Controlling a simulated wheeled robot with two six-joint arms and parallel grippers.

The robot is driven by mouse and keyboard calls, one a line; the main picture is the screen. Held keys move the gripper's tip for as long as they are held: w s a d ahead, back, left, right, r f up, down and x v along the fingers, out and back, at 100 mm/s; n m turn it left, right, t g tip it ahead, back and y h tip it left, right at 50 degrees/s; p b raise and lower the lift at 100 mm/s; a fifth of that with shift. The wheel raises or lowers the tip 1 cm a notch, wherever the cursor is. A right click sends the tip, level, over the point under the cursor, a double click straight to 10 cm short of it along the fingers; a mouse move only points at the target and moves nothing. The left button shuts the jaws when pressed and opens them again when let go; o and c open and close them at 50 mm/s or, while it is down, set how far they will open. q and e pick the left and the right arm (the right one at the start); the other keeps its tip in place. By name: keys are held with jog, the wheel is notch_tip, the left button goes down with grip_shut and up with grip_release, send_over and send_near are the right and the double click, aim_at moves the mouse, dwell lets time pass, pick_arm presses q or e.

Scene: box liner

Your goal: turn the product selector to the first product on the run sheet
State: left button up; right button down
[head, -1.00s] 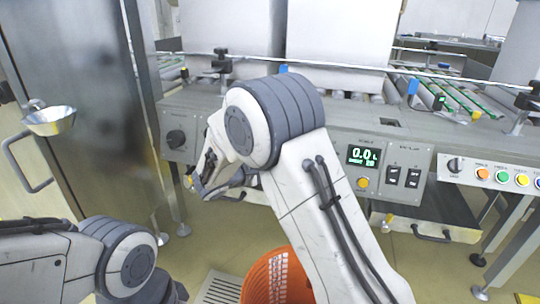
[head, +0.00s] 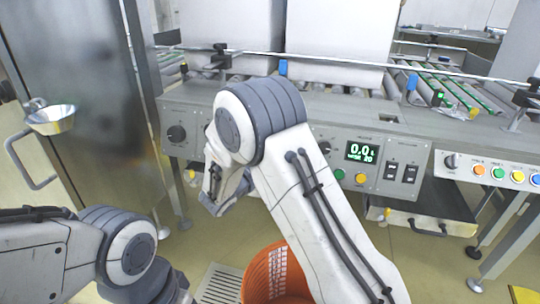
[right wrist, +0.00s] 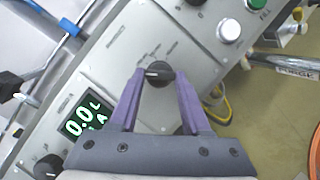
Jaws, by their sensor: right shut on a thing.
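A round black selector knob (right wrist: 159,73) with a pale pointer mark sits on a light grey panel in the right wrist view. The pointer faces roughly left in that picture, and the small printing around the knob is too blurred to read. My right gripper (right wrist: 158,82) has its two purple fingers on either side of the knob, shut on it. In the head view my right arm covers the gripped knob and the fingertips. I cannot make out a run sheet. My left arm shows at lower left in the head view, but its gripper is out of view.
A green display (head: 361,152) reads 0.0 L, with rocker switches (head: 401,171) beside it. Another knob (head: 176,133) is on the left panel. Coloured buttons (head: 498,173) are at right. An orange basket (head: 268,274) stands on the floor below my right arm.

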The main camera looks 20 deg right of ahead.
jog(key=shift+w+r, duration=0.1)
jog(key=shift+r, duration=0.2)
jog(key=shift+c, duration=1.8)
grip_release()
jog(key=shift+d, duration=0.1)
jog(key=shift+f, duration=0.1)
jog(key=p+v, duration=0.3)
jog(key=v, duration=0.7)
jog(key=shift+s+a+p, duration=0.25)
jog(key=shift+p, duration=0.15)
